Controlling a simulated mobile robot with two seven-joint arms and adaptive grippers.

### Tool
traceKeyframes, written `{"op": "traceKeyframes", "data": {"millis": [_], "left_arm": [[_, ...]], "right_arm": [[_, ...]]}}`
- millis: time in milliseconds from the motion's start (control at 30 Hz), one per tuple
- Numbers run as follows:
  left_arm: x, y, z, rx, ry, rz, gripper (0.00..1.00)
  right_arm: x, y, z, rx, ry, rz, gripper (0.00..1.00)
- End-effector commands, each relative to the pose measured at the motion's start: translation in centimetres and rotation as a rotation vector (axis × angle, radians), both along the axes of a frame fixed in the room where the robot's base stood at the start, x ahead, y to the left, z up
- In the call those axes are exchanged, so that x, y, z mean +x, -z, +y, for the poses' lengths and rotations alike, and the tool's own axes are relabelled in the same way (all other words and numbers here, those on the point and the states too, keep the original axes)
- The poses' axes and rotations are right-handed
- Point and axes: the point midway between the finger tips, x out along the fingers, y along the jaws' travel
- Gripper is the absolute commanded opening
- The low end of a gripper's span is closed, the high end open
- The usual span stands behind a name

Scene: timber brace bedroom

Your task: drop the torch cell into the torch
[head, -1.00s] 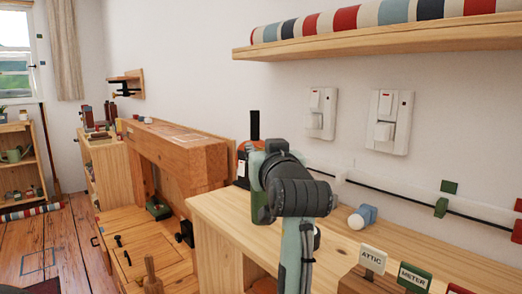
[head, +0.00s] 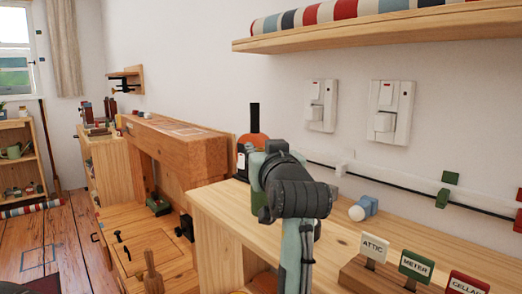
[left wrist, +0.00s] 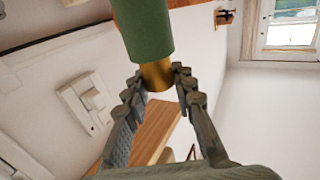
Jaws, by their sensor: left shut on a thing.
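My left gripper (left wrist: 156,88) is shut on the torch cell (left wrist: 158,76), a brass-gold cylinder, with one fingertip on each side of it. The torch (left wrist: 144,28), a wider dark green tube, is in line with the cell in the left wrist view. The torch's edge hides the cell's far end, and I cannot tell how deep the cell sits in it. In the head view my left wrist hides most of the gripper, the cell and the torch. My right gripper is not in view.
An orange bottle (head: 255,140) with a black neck stands behind my left arm. A blue-and-white object (head: 363,208) and labelled signs (head: 416,266) are on the bench (head: 335,240) to the right. Wall switches (head: 389,110) and a striped roll (head: 350,17) on a shelf are above.

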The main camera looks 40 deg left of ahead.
Motion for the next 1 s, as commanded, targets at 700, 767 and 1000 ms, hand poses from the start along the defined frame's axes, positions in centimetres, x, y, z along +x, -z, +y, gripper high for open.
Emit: {"op": "traceKeyframes", "data": {"millis": [700,767,1000], "left_arm": [[0.0,-0.1,0.0,0.0,0.0,0.0,0.49],[0.0,-0.3,0.0,0.0,0.0,-0.002,0.49],[0.0,-3.9,0.0,-0.003,0.001,-0.008,0.49]], "right_arm": [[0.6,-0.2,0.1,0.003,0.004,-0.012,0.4],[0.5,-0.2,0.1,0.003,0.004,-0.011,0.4],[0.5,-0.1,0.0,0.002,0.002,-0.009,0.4]]}}
